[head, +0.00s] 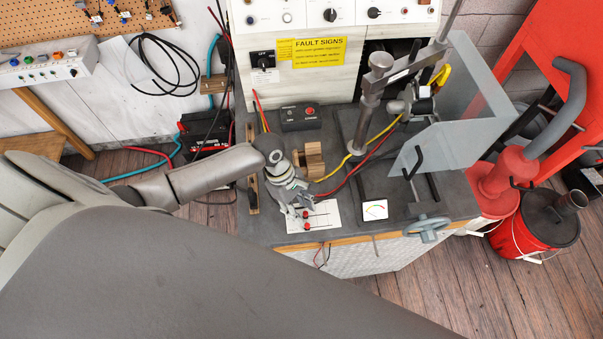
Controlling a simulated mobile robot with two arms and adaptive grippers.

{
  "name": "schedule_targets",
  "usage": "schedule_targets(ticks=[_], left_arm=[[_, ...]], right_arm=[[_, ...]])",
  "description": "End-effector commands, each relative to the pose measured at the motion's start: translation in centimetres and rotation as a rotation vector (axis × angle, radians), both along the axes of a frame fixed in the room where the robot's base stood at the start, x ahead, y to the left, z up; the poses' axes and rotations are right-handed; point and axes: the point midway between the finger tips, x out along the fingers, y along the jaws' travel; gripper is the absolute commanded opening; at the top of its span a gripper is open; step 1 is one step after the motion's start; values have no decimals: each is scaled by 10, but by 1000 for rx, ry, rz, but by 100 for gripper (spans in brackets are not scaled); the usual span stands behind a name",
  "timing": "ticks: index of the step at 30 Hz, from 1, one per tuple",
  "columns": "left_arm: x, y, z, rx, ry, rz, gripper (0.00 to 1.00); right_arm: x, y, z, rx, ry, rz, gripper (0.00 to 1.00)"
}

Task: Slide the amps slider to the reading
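A white slider panel (326,214) lies flat on the dark bench top near its front edge. It has dark slots and small red knobs (307,226); which one is the amps slider is too small to read. My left gripper (300,210) points down over the left part of the panel and hides some of it. Its fingers are close to the red knobs, but I cannot tell whether they touch one or how far apart they are. My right gripper is not in view.
A black box with a red button (310,111) and a wooden spool (309,159) lie behind the gripper. Red and yellow wires cross the bench. A handwheel (427,228) is at the front right.

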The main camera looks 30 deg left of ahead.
Motion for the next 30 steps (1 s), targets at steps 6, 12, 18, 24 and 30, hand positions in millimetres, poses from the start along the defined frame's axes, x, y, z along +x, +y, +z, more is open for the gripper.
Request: schedule_targets(ticks=[6,12,18,24,30], left_arm=[[0,-1,1,-3,-2,0,35],[2,6,17,-4,-3,1,35],[5,23,55,-1,-5,0,35],[8,37,91,-2,-4,0,35],[9,45,109,-2,-2,1,35]], right_arm=[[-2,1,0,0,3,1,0],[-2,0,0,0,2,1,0],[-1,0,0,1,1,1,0],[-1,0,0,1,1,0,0],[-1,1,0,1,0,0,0]])
